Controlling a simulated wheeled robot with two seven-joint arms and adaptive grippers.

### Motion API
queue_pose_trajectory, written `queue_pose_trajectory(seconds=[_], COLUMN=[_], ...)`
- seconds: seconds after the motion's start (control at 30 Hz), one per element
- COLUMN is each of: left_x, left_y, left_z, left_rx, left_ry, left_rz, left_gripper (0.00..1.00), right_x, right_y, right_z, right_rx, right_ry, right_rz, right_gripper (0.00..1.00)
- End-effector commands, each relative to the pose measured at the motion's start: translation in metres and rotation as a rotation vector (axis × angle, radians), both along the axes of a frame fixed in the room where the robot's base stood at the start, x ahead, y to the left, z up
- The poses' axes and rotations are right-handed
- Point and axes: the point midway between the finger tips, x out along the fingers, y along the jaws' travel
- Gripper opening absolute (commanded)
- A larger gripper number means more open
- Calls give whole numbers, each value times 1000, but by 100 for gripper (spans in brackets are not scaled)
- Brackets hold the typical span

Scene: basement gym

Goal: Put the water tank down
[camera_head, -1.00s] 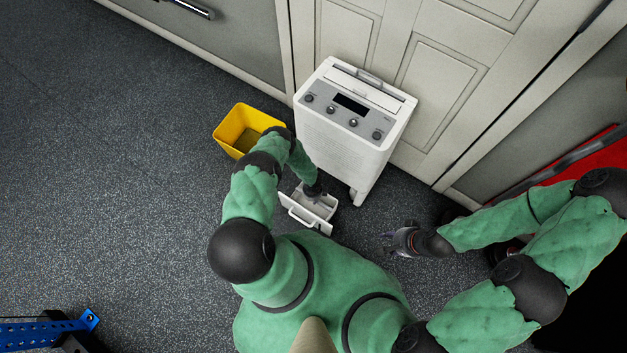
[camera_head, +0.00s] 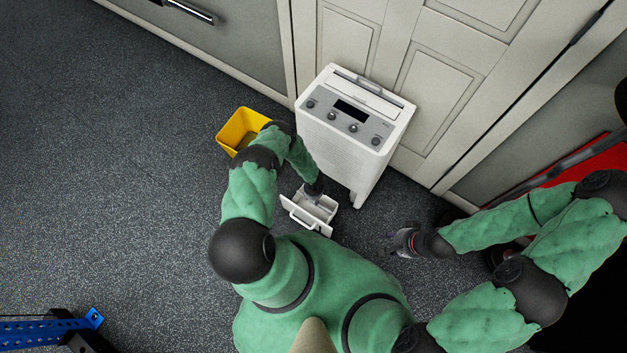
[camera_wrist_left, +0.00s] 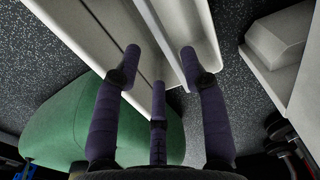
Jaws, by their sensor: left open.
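The water tank (camera_head: 299,217) is a small open-topped white box with a handle on its front. It sits low in front of the white dehumidifier (camera_head: 345,148) and looks to be at floor level. My left gripper (camera_head: 318,187) reaches down into the tank's top from the left. In the left wrist view the gripper (camera_wrist_left: 160,60) is open, its purple fingers spread around a white wall of the tank (camera_wrist_left: 207,35). Whether any finger touches the wall is unclear. My right gripper (camera_head: 392,243) is apart from the tank, to its right; its fingers are too small to judge.
A yellow bucket (camera_head: 232,131) stands on the floor left of the dehumidifier. Pale cabinet doors (camera_head: 450,75) rise behind. A blue metal part (camera_head: 45,330) is at the lower left. The speckled floor (camera_head: 110,190) on the left is clear.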

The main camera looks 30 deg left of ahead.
Motion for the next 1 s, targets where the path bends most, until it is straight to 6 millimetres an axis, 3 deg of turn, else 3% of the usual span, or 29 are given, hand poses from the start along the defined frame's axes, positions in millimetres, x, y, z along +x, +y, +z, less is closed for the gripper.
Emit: queue_pose_trajectory(seconds=[0.03,0.23,0.57,0.77,1.0], left_x=[0,0,-2,-13,-31], left_y=[0,0,-5,-39,-93], left_z=[16,49,73,107,174], left_rx=[0,0,-14,-121,-264], left_ry=[0,0,8,71,176], left_rz=[0,0,23,212,565], left_gripper=[43,43,43,43,43], right_x=[0,0,0,0,0], right_y=[0,0,0,0,0], right_z=[11,29,37,37,37], right_rx=[0,0,0,0,0], right_ry=[0,0,0,0,0], right_rz=[0,0,0,0,0], right_gripper=[40,40,40,40,40])
